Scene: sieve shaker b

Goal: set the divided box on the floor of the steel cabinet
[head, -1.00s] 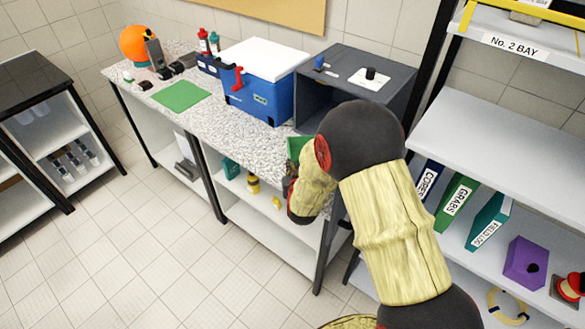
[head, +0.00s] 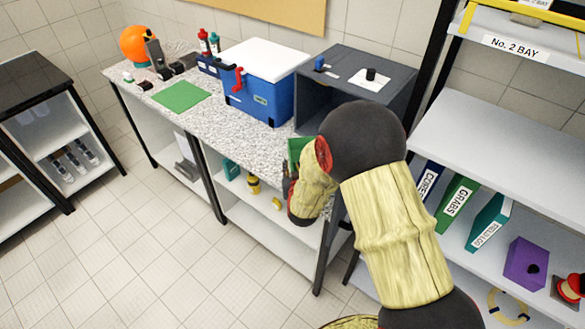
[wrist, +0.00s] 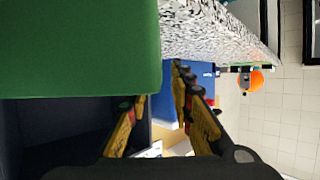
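The divided box appears to be the green box (head: 297,147), mostly hidden behind my arm at the front of the steel cabinet (head: 395,92). In the wrist view the green box (wrist: 75,45) fills the upper left, close to the camera; its dividers do not show. My gripper (wrist: 165,80) has its fingers at the box's right edge. One fingertip is hidden behind the green face and the other lies just right of it, so the gripper appears shut on the wall. The cabinet's open front and dark interior (wrist: 70,130) lie beyond the box.
A blue cooler (head: 258,97) with a white lid stands left of the cabinet on the speckled counter (head: 225,128). A shelf rack (head: 500,135) stands close on the right.

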